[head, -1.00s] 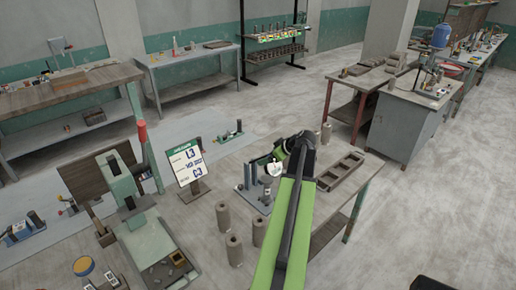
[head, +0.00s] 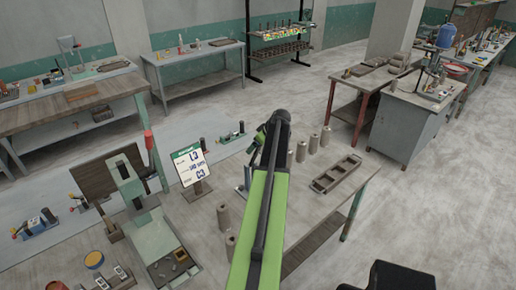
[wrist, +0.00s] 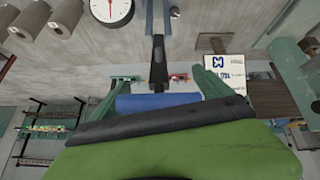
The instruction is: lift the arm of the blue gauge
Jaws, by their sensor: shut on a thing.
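The blue gauge is mostly hidden behind my arm in the head view; a small grey-blue part (head: 247,178) shows at the arm's left edge. In the wrist view its round white dial (wrist: 110,9) is at the top. The gauge's arm shows there as a black bar (wrist: 158,62) that meets a blue crosswise piece (wrist: 155,100). My gripper (wrist: 154,84) has its two green fingers on either side of this arm and is shut on it. The exact contact is hard to see.
A sign on a stand (head: 190,167) is left of my arm. Grey-brown clay cylinders (head: 313,143) and a partitioned clay-coloured tray (head: 336,174) are to the right on the same table. A green machine (head: 128,180) stands at the left.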

